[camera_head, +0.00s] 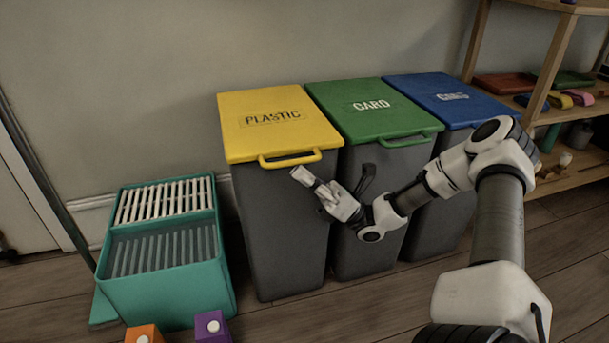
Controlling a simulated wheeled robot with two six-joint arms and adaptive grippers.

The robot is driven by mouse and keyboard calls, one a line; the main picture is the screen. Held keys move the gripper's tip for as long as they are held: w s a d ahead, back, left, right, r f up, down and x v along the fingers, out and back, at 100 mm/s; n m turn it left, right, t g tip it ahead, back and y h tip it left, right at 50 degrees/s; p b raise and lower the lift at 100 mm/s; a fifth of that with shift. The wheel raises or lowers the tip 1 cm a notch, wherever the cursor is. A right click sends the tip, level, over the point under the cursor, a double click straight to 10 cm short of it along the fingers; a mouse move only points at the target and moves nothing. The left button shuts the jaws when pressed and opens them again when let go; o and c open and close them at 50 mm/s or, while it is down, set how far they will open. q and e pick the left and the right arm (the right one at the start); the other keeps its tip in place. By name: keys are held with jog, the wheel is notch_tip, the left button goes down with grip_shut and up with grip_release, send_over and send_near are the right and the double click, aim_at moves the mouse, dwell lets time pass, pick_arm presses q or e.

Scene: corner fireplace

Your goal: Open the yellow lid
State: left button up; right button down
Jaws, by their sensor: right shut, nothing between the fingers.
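The yellow lid (280,115), marked PLASTIC, lies closed on the leftmost grey bin (285,225). Its yellow handle (290,160) sticks out from the front edge. My right gripper (303,177) is shut and empty. Its fingertips are close to the right part of the yellow handle, a little below it in the picture. I cannot tell whether they touch it. My right arm comes in from the lower right and covers part of the middle and right bins. My left gripper is not in view.
A green lid (365,108) and a blue lid (450,97) lie closed on the adjoining bins. A teal crate (170,290) stands on the floor at left, with an orange block (143,334) and a purple block (212,328) in front. A wooden shelf (555,60) stands at right.

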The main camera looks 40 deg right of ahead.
jog(key=shift+r+m+t+h+p, duration=0.85)
jog(key=shift+r+m+h+p, duration=0.4)
jog(key=shift+r+m+p, duration=0.65)
jog(key=shift+r+m+t+h+p, duration=0.85)
jog(key=shift+r+m+h+p, duration=0.55)
jog(key=shift+p, duration=0.95)
notch_tip(320, 180, up, 23)
jog(key=m+h+p, duration=0.6)
jog(key=m+p, duration=0.2)
jog(key=p, duration=2)
send_over(304, 148)
jog(key=w, duration=0.4)
jog(key=w+d+r+m+g+h+p, duration=0.1)
jog(key=w+d+r+m+h+p, duration=0.1)
jog(key=w, duration=0.7)
jog(key=w+d+r+m+g+h+p, duration=0.1)
jog(key=w+d+r+m+h+p, duration=0.1)
jog(key=w+d+r+p, duration=0.5)
jog(key=shift+w+d+r+m, duration=0.85)
jog(key=shift+w+r+m, duration=0.05)
jog(key=shift+r, duration=0.35)
